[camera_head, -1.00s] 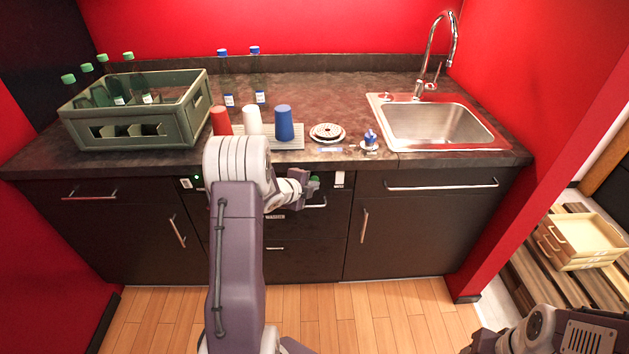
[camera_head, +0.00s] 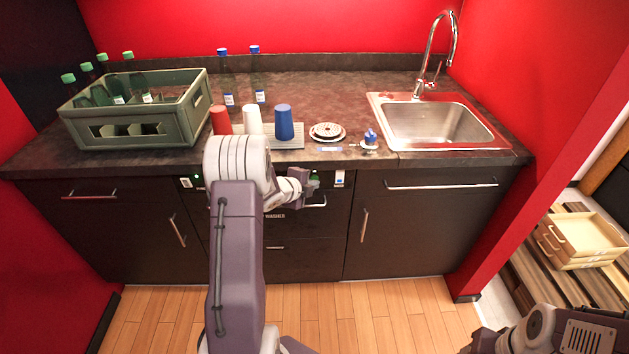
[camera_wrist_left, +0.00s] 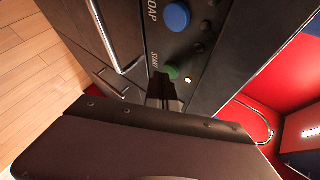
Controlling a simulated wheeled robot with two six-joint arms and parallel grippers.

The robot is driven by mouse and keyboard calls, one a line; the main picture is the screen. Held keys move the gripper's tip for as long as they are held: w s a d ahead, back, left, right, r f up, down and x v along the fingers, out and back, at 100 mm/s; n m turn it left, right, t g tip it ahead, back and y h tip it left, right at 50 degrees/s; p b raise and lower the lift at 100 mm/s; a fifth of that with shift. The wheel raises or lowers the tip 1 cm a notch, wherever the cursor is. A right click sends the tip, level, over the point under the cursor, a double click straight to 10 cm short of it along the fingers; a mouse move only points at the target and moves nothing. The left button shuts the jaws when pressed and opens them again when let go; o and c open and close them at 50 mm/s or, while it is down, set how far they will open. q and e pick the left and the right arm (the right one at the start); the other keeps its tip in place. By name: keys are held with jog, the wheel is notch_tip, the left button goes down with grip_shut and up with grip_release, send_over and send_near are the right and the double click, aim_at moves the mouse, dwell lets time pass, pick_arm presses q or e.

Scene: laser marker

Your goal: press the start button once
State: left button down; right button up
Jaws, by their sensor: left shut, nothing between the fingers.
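The green start button (camera_wrist_left: 171,72), beside the word START, is on the dark front panel in the left wrist view. My left gripper (camera_wrist_left: 166,92) is shut and empty, with its tips right at the button and covering part of it. I cannot tell whether they touch or press it. In the head view my left gripper (camera_head: 308,187) is at the dishwasher's upper front, below the counter edge, with a bit of green showing at its tip. My right arm shows only in the bottom right corner, without its fingers.
A blue button (camera_wrist_left: 177,16) marked SOAP is on the same panel, and a small lamp (camera_wrist_left: 188,80) glows near the start button. A drawer handle (camera_wrist_left: 118,62) stands out beside the panel. Cups, a bottle crate (camera_head: 135,128) and a sink (camera_head: 430,122) are on the counter above.

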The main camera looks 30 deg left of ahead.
pick_arm(q)
jog(key=shift+s+d, duration=0.25)
jog(key=shift+s, duration=0.2)
jog(key=shift+s+f+b, duration=0.1)
jog(key=shift+b, duration=0.25)
jog(key=s+d, duration=0.1)
jog(key=s+b, duration=0.1)
jog(key=s+d+b, duration=0.1)
jog(key=s, duration=0.1)
jog(key=shift+d, duration=0.35)
